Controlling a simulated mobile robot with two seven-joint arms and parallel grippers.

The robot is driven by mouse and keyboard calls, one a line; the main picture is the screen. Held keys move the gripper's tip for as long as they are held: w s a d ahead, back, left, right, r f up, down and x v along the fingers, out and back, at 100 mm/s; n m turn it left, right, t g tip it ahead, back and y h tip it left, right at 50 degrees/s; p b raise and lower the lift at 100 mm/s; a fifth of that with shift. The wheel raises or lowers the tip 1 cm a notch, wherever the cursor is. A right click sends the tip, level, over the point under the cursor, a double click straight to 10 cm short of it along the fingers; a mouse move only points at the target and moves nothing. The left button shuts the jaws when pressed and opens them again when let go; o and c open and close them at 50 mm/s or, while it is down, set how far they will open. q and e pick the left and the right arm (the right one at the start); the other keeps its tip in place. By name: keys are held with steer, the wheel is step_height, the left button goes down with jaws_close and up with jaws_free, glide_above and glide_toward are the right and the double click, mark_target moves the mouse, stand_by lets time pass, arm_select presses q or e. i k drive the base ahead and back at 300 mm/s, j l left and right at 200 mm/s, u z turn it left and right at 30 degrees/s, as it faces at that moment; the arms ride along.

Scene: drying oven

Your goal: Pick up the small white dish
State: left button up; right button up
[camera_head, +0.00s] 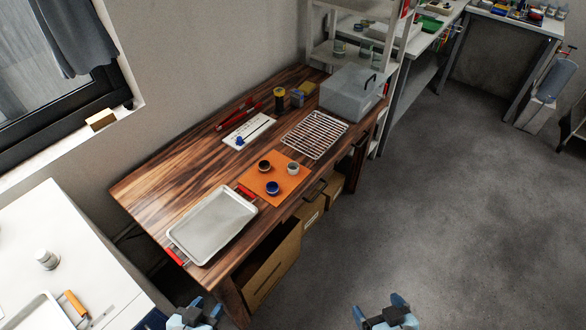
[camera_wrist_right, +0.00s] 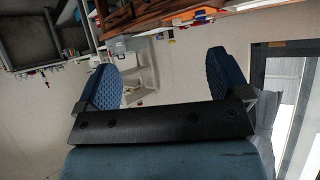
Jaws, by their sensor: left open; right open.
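The small white dish (camera_head: 293,168) sits on an orange mat (camera_head: 262,192) on the wooden table. Two other small dishes share the mat: a dark one (camera_head: 264,166) to its left and a blue one (camera_head: 272,187) below it. My left gripper (camera_head: 196,312) is at the bottom edge of the head view, in front of the table and well away from the dish. My right gripper (camera_head: 385,310) is at the bottom, over the floor, far from the dish. Its two blue fingers stand apart and empty in the right wrist view (camera_wrist_right: 165,80).
A metal tray with red handles (camera_head: 212,226) lies left of the mat. A wire rack (camera_head: 315,134) and a grey box (camera_head: 352,92) stand behind it. A white table (camera_head: 70,245) is at left. Floor at right is clear.

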mark_target(293, 167)
steer(key=i+l, duration=0.25)
steer(key=l, duration=0.15)
steer(key=i+l, duration=0.3)
steer(key=i+l+u, duration=0.1)
steer(key=l, duration=0.25)
steer(key=i+l+u, duration=0.1)
steer(key=i+l, duration=0.2)
steer(key=i+l+u, duration=0.1)
steer(key=l, duration=0.3)
steer(key=i, duration=0.1)
